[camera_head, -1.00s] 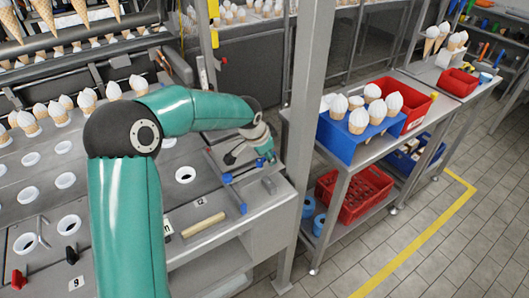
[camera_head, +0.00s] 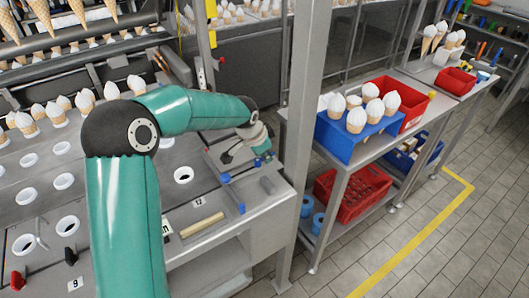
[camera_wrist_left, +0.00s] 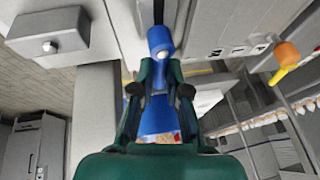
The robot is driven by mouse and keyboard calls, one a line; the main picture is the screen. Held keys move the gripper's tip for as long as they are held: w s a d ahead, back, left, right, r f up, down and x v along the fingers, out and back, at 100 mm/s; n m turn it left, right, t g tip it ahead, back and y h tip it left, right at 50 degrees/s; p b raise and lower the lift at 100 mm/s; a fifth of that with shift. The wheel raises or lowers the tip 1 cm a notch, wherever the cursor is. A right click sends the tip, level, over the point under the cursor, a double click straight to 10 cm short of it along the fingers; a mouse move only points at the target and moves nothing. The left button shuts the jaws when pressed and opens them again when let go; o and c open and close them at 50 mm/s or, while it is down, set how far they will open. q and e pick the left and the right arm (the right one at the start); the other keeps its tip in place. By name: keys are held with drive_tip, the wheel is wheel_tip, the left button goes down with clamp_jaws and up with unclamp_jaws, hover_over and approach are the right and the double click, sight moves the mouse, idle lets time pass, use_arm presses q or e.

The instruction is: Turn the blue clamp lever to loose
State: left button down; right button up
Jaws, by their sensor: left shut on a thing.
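The blue clamp lever (camera_wrist_left: 161,118) shows in the left wrist view, with its rounded blue end (camera_wrist_left: 160,45) beyond the fingertips. My left gripper (camera_wrist_left: 160,90) has its dark green fingers on both sides of the lever and is shut on it. In the head view my left gripper (camera_head: 264,157) is at the right end of the steel worktop, small and partly hidden by its own wrist. Blue clamp parts (camera_head: 226,178) lie beside it on a metal plate. Which way the lever points is hard to tell. My right gripper is not in view.
A steel post (camera_head: 307,120) stands right of the gripper. Behind it is a shelf with a blue crate (camera_head: 338,143) of cones and red crates (camera_head: 408,117). A pale-handled tool (camera_head: 202,224) lies on the worktop in front, near white-rimmed holes (camera_head: 183,175).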

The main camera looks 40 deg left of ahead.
use_arm(q)
drive_tip(key=shift+s+m+h, duration=0.1)
drive_tip(key=shift+m+h, duration=0.3)
drive_tip(key=shift+m, duration=0.5)
drive_tip(key=shift+s+d+m+h, duration=0.1)
drive_tip(key=shift+m+h, duration=0.2)
drive_tip(key=shift+m, duration=0.5)
drive_tip(key=m, duration=0.1)
drive_tip(key=m+h+b, duration=0.1)
drive_tip(key=m, duration=0.1)
drive_tip(key=m+g+b, duration=0.1)
drive_tip(key=shift+s+d+m+h, duration=0.15)
drive_tip(key=shift+s+m+h, duration=0.15)
drive_tip(key=shift+s+h, duration=0.1)
drive_tip(key=m, duration=0.1)
drive_tip(key=m+b, duration=0.1)
drive_tip(key=shift+s+m+g+h, duration=0.2)
drive_tip(key=shift+m+g+h, duration=0.2)
drive_tip(key=m, duration=0.1)
drive_tip(key=m+g, duration=0.1)
drive_tip(key=shift+s+r+m+h, duration=0.15)
drive_tip(key=shift+s+m+h, duration=0.1)
drive_tip(key=shift+m+h, duration=0.05)
drive_tip(key=shift+s+a+m+g+p, duration=0.15)
drive_tip(key=shift+m+g+p, duration=0.25)
drive_tip(key=shift+m, duration=0.55)
drive_tip(key=shift+s+a+m+g+p, duration=0.15)
drive_tip(key=shift+m+g+p, duration=0.25)
drive_tip(key=shift+m, duration=0.55)
drive_tip(key=shift+d, duration=0.1)
